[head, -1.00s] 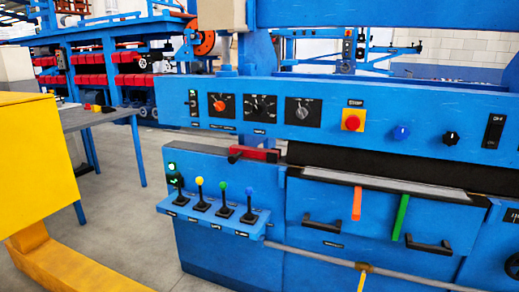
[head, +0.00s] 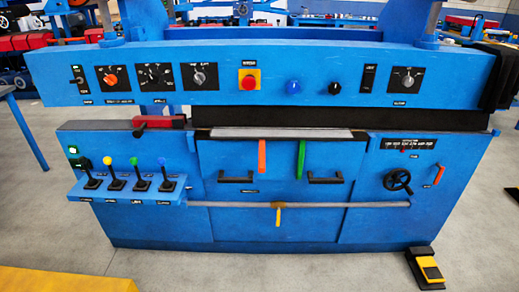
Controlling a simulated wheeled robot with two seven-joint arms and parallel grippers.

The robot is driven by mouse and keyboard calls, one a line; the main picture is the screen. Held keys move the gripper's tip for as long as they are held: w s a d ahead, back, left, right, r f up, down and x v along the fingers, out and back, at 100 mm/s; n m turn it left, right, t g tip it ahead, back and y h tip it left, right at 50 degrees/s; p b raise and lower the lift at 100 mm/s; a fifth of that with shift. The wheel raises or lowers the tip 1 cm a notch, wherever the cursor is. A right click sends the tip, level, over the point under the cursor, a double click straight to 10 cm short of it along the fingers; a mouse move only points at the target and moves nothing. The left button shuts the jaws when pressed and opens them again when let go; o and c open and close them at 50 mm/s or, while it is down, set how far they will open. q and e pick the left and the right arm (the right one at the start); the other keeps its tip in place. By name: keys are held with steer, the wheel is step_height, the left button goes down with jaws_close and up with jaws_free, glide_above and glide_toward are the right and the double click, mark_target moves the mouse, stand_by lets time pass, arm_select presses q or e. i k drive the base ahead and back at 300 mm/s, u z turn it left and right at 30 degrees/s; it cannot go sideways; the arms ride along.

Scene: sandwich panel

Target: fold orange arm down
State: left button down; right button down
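A flat orange arm (head: 262,157) is on the front of the blue machine (head: 228,220), below the pale strip at its middle. It points down, close to vertical, against the front panel. A similar green arm (head: 301,159) hangs to its right, slightly tilted. A smaller orange handle (head: 439,175) sits slanted at the machine's far right. Neither of my grippers shows in the head view, and nothing touches the orange arm.
Black handles (head: 237,179) flank the two arms. A grey bar (head: 330,205) with a yellow lever (head: 278,214) runs below. Several knobbed levers (head: 114,180) stand on a left shelf. A foot pedal (head: 427,269) is on the floor at right. Floor in front is mostly clear.

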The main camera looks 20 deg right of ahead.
mark_target(262, 161)
steer(key=u, duration=1.05)
steer(key=i, duration=0.95)
steer(key=z, duration=1.85)
